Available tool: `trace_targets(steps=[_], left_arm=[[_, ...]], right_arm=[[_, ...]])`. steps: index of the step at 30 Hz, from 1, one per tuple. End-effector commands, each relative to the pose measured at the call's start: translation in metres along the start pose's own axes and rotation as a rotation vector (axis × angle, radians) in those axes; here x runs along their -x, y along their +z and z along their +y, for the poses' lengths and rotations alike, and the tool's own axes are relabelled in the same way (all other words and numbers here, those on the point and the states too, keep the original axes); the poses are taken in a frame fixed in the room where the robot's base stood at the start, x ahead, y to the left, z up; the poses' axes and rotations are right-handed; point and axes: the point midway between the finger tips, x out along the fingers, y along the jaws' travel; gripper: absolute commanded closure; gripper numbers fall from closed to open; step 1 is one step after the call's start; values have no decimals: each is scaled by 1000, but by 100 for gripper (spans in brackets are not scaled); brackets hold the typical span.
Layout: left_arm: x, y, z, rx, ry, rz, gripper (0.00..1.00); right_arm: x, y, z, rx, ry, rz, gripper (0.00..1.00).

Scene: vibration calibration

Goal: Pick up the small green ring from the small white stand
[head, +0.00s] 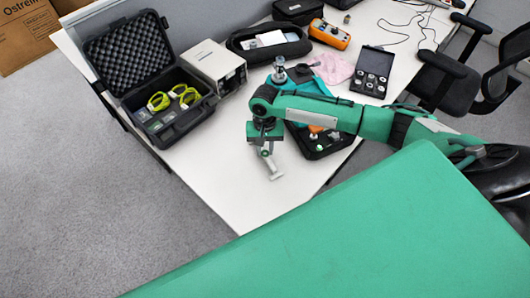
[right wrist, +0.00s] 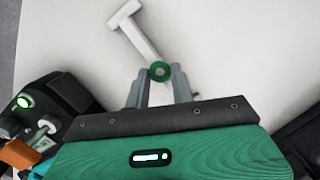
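The small green ring (right wrist: 160,71) shows in the right wrist view at the near end of the small white stand (right wrist: 138,32), a pale bar with a crosspiece at its far end. In the head view the stand (head: 272,168) is on the white table, under my right gripper (head: 265,148). In the right wrist view my right gripper (right wrist: 160,82) has its two grey fingers apart, with the ring between their tips. I cannot tell whether the fingers touch the ring. The ring is not clear in the head view. My left gripper is not in view.
An open black case (head: 125,92) with yellow-green items stands at the left, beside a white box device (head: 214,66). A black tray (head: 318,142) lies right of the gripper. Farther back are an orange meter (head: 329,34), a pink cloth (head: 333,68) and a small case (head: 372,72). The table's front is clear.

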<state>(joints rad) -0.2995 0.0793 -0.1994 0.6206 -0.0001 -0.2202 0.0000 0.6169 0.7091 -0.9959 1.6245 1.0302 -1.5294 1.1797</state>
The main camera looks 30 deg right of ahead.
Motion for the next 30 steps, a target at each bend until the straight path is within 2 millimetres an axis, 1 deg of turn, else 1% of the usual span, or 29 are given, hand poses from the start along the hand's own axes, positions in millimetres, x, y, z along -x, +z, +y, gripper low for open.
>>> trace_targets(steps=[1,2,3,14,17,22,26,30], left_arm=[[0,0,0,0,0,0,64],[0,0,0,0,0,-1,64],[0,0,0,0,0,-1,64],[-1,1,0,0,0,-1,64],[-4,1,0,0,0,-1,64],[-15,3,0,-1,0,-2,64],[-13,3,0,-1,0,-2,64],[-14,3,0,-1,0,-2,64]], right_arm=[[0,0,0,0,0,0,91],[0,0,0,0,0,0,97],[0,0,0,0,0,0,98],[0,0,0,0,0,1,98],[0,-1,0,0,0,1,98],[2,-1,0,0,0,2,98],[32,4,0,1,-3,4,98],[66,9,0,2,-2,5,98]])
